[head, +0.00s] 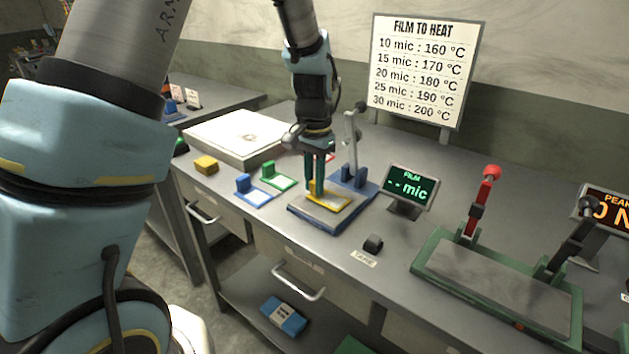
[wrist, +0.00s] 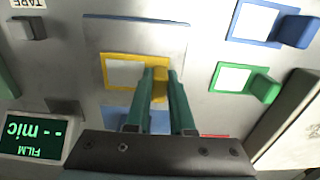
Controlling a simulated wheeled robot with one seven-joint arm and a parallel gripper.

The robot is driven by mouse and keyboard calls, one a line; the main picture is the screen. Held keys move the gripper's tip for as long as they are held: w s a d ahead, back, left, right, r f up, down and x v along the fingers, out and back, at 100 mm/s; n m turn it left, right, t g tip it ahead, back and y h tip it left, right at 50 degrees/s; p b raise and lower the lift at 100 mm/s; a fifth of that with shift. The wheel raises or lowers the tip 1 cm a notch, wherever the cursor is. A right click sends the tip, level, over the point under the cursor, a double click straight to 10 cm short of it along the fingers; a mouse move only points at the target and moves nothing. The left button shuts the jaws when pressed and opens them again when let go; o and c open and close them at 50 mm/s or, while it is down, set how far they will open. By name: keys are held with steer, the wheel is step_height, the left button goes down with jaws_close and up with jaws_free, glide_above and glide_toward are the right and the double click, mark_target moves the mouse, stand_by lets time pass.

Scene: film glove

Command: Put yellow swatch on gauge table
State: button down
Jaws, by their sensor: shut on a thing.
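The yellow swatch (head: 328,201) is a flat yellow frame with a pale window and an upright yellow grip block. It is over the grey plate of the gauge table (head: 312,219), in front of the gauge's blue base. I cannot tell whether it touches the plate. My gripper (head: 315,187) points down, shut on the yellow block. In the wrist view the yellow swatch (wrist: 122,72) extends left from between my green fingers (wrist: 160,85), over the pale plate (wrist: 105,35). The gauge display (head: 408,187) reads "-- mic".
A blue swatch (head: 257,195) and a green swatch (head: 283,181) lie left of the gauge, with a yellow block (head: 206,164) farther left. A dark tare knob (head: 373,243) is in front. A green sealer with a red-knobbed lever (head: 490,172) stands right. A gauge lever (head: 353,130) rises behind my gripper.

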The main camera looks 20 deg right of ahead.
steer(key=c, duration=0.8)
jaws_free()
steer(key=shift+f, duration=0.1)
step_height(320, 180, up, 12)
steer(key=b, duration=0.2)
steer(key=w+a+f+n, duration=0.25)
steer(key=a+n, duration=0.25)
steer(key=a, duration=0.9)
steer(key=s+a+f+n, duration=0.2)
steer(key=a, duration=0.3)
steer(key=s+a+f+n+t, duration=0.1)
steer(key=s+a+f+n, duration=0.1)
steer(key=a, duration=0.3)
steer(key=s+a+f+n, duration=0.2)
steer(key=a, duration=0.4)
steer(key=shift+s+a+t, duration=0.1)
steer(key=shift+s+t, duration=0.15)
steer(key=shift+t, duration=0.05)
